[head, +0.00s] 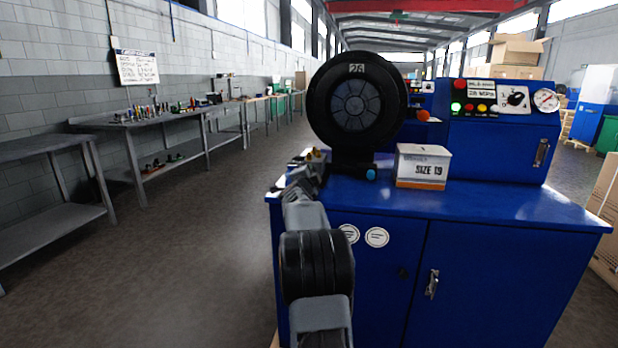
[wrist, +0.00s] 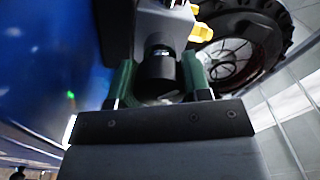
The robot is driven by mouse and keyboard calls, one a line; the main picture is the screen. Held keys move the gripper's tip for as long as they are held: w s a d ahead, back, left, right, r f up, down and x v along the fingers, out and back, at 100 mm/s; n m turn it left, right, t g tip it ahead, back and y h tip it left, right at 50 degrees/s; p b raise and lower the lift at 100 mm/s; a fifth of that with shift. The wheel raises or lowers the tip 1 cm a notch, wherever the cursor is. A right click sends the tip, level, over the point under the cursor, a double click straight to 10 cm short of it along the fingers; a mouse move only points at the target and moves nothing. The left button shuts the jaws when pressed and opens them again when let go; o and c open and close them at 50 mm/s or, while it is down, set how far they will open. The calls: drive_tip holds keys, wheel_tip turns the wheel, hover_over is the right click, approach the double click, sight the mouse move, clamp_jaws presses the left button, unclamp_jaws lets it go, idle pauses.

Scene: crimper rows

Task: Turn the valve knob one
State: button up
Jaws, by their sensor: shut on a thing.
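In the wrist view, a black round knob (wrist: 160,72) sits on a grey block (wrist: 163,25), which I take to be the valve. My gripper (wrist: 160,84) has its green fingers on both sides of the knob and is shut on it. In the head view, my gripper (head: 303,178) is at the left end of the blue machine's top, beside the big black crimper head marked 26 (head: 352,140). The knob is hidden there behind my gripper. Small yellow parts (head: 316,155) show just above it, and yellow parts (wrist: 203,31) also show beside the block in the wrist view.
A white and orange box marked SIZE 19 (head: 422,160) stands on the blue cabinet (head: 500,205), right of the crimper head. A control panel (head: 475,100) with buttons and a gauge is behind it. Grey workbenches (head: 175,117) line the left wall; the floor between is clear.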

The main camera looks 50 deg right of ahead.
drive_tip(key=o, duration=0.9)
drive_tip(key=shift+o, duration=0.2)
drive_tip(key=v, duration=1.4)
